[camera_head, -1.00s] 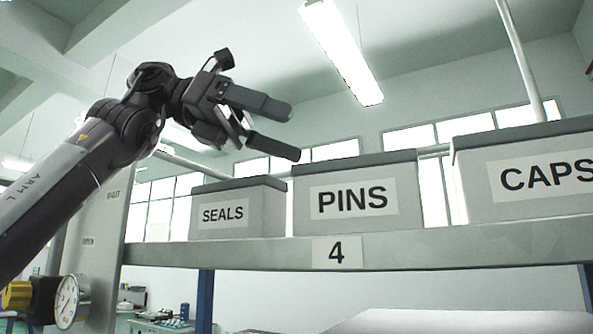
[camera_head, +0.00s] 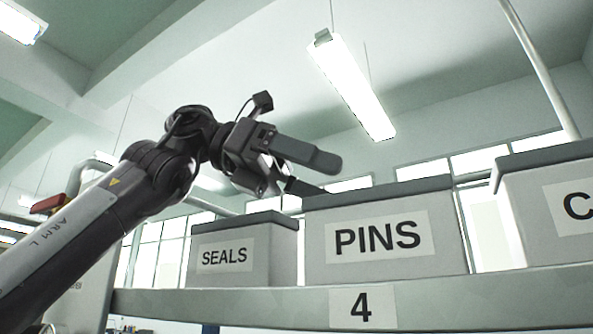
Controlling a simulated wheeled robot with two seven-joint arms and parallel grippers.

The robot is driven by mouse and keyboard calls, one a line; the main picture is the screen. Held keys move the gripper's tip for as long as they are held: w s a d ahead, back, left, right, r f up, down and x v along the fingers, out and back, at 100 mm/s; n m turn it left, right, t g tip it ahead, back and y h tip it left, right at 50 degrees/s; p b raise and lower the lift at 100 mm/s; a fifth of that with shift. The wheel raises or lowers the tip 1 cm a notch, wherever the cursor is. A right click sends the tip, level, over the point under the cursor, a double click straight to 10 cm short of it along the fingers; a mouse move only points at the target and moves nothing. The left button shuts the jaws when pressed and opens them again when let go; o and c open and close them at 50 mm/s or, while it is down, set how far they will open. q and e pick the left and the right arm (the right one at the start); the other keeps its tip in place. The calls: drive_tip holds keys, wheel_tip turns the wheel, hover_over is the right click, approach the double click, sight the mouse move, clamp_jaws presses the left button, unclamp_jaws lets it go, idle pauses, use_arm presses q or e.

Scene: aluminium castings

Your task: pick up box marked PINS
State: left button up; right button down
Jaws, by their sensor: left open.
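The box marked PINS (camera_head: 450,235) is a grey box with a darker lid and a white label on its front. It sits upright on the shelf (camera_head: 230,304), above a label reading 4, between the SEALS box and a box whose label starts with C. My left gripper (camera_head: 318,174) is open and empty. In the picture it is just above the upper left part of the PINS box. Its lower finger is partly hidden near or behind the lid's left edge, and I cannot tell whether it touches. My right gripper is not in view.
The SEALS box (camera_head: 283,250) stands close on the left of the PINS box. The box with the C label (camera_head: 525,215) stands on the right, with a gap between. Above the boxes is open room up to the ceiling lamp (camera_head: 352,85).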

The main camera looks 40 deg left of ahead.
sight(357, 193)
use_arm(q)
drive_tip(key=x, duration=0.3)
drive_tip(key=shift+d, duration=0.5)
drive_tip(key=shift+w+d+f, duration=0.15)
drive_tip(key=shift+d+f, duration=0.05)
drive_tip(key=shift+w+f, duration=0.1)
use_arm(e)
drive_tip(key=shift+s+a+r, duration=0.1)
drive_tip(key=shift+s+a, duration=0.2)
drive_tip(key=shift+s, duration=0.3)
use_arm(q)
drive_tip(key=c, duration=1.5)
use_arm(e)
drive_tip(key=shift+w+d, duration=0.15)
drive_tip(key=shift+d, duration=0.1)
